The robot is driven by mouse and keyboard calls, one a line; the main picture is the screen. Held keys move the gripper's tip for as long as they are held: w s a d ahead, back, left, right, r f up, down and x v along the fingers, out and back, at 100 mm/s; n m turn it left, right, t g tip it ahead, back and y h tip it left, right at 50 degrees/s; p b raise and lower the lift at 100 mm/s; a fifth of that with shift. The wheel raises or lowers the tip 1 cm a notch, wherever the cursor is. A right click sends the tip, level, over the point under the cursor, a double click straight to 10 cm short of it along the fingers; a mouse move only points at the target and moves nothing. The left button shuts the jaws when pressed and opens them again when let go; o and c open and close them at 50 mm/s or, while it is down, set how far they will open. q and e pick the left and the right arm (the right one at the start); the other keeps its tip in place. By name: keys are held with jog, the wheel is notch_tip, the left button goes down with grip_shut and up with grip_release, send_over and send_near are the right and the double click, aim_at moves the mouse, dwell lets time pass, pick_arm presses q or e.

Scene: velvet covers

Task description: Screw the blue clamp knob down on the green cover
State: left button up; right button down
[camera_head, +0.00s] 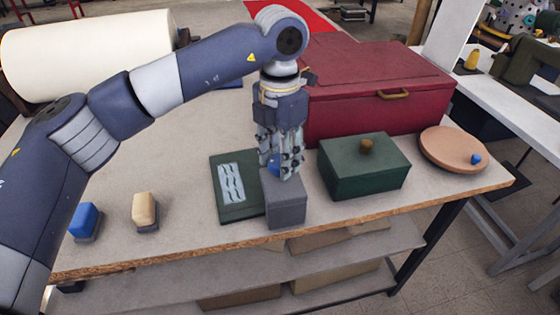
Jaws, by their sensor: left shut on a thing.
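My left gripper (281,172) points straight down over a grey block (286,209) near the table's front edge. It is shut on a small blue knob (275,164), mostly hidden by the fingers, right at the block's top. I cannot tell whether the knob touches the block. A flat dark green cover (240,211) with a pale wavy panel lies just left of the block. A green box (364,180) with a brown knob on its lid (366,146) stands to the right. My right gripper is not in view.
A big red case (360,85) stands behind. A terracotta disc (440,150) with a small blue knob on it lies at the right end. A blue piece (83,218) and a cream piece (144,206) stand at the left front. A cream roll (90,50) lies behind my left arm.

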pick_arm(q)
jog(key=m+b, duration=0.1)
jog(key=m, duration=0.3)
jog(key=shift+m, duration=0.3)
jog(key=m+b, duration=0.1)
jog(key=m, duration=0.4)
jog(key=shift+m, duration=0.3)
jog(key=o, duration=1.1)
jog(key=shift+c, duration=0.2)
jog(key=shift+r, duration=0.1)
notch_tip(320, 180, up, 12)
